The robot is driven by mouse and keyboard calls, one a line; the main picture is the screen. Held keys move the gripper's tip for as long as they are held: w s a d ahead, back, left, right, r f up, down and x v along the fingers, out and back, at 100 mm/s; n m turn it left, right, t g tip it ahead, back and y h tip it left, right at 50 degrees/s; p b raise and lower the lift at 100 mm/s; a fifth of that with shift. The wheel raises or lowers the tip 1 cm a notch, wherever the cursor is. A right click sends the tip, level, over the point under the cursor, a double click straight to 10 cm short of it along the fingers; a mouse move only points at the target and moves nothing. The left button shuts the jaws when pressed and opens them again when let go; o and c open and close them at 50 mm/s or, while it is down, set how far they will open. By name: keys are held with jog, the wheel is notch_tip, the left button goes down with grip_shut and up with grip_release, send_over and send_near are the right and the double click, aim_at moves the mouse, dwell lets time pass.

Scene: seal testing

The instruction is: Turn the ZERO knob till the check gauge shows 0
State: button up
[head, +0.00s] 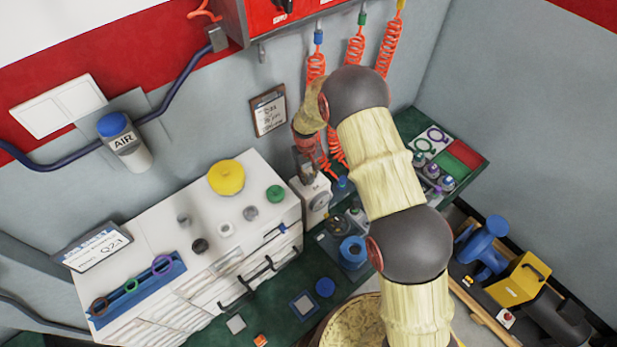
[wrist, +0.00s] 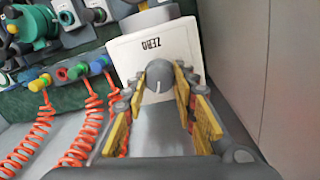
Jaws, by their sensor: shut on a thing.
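In the wrist view a white box (wrist: 135,55) carries the word ZERO, upside down in this picture. The grey ZERO knob (wrist: 159,82) with a pale pointer line sits on its near face. My gripper (wrist: 158,92) has its yellow-padded fingers on either side of the knob and is shut on it. In the head view my gripper (head: 306,160) is above the white box (head: 312,203), at the back of the green bench. A round dial shows on the box's side, but its reading is too small to tell. The knob is hidden there.
A white drawer cabinet (head: 140,225) with a yellow dome (head: 226,177) stands left of the box. Orange coiled hoses (head: 388,48) hang behind my arm. A blue cylindrical part (head: 353,250) and other fittings crowd the bench in front. The wall is close behind.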

aim_at(307, 177)
jog(key=shift+m, duration=0.6)
jog(key=o, duration=1.2)
jog(key=shift+c, duration=0.2)
notch_tip(307, 177, up, 12)
jog(key=shift+a, duration=0.25)
